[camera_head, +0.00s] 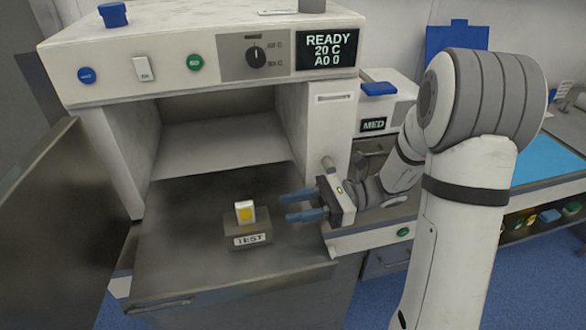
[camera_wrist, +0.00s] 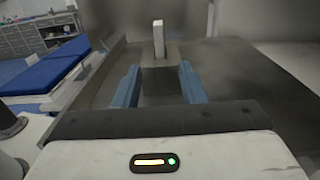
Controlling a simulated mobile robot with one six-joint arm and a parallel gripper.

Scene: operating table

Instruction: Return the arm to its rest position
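My gripper (camera_head: 303,206) is at the right side of the dark counter in front of the machine's open bay. Its two blue fingers are apart with nothing between them, pointing left. In the wrist view the open gripper (camera_wrist: 159,88) faces a grey block with a small white piece standing in it. In the head view this is the block labelled TEST (camera_head: 248,229), holding a white and yellow piece (camera_head: 245,212) upright. The fingertips are a short distance right of the block. My arm reaches in from the right.
The white machine (camera_head: 215,55) has an open bay and a display (camera_head: 326,48) reading READY, 20 C. A cabinet labelled MED (camera_head: 373,125) with a blue object on top stands behind my arm. A dark panel (camera_head: 60,225) stands at left. The counter's front (camera_head: 200,275) is clear.

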